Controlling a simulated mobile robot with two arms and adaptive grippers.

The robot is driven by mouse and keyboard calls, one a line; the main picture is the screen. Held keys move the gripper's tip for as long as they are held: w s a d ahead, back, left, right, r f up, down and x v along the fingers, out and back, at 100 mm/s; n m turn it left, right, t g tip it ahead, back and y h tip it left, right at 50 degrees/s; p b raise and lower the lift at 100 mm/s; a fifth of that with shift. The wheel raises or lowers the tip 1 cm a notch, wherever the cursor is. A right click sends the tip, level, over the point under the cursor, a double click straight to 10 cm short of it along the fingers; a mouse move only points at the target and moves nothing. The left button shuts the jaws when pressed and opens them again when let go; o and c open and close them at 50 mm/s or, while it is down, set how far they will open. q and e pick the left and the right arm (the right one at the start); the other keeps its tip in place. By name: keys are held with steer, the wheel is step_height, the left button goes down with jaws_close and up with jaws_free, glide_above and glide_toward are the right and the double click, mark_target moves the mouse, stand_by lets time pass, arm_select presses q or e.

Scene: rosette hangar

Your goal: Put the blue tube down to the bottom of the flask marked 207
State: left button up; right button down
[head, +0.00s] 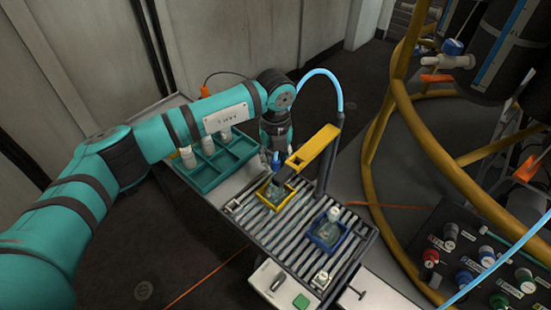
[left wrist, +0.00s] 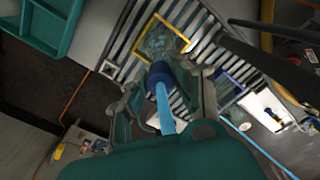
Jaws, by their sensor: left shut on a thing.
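My left gripper (head: 275,150) is shut on the blue tube's dark blue grip, which shows best in the left wrist view (left wrist: 160,74). The light blue tube (head: 322,76) arcs up behind the gripper; in the left wrist view it runs from the grip toward the camera (left wrist: 164,108). A clear flask (head: 277,191) stands in a yellow frame just below the gripper, and it also shows beyond the grip in the left wrist view (left wrist: 162,42). A second flask (head: 326,231) stands in a blue frame. I cannot read 207 on either. The tube's lower end is hidden. My right gripper is out of view.
A yellow bracket (head: 312,147) rises close to the right of the gripper, above the slatted rack (head: 290,232). A green tray (head: 230,160) with white-capped bottles lies to the left. A yellow ring frame (head: 440,160) and a knob panel (head: 475,260) stand at the right.

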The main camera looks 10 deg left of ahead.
arm_select(q)
steer(key=shift+f+b, duration=0.35)
steer(key=shift+f, duration=0.2)
stand_by(0.4)
steer(key=o, duration=1.5)
steer(key=shift+o, duration=0.2)
steer(key=shift+r+p, duration=0.8)
steer(key=shift+r, duration=0.4)
steer(key=shift+r+p, duration=1.1)
steer(key=shift+r, duration=0.75)
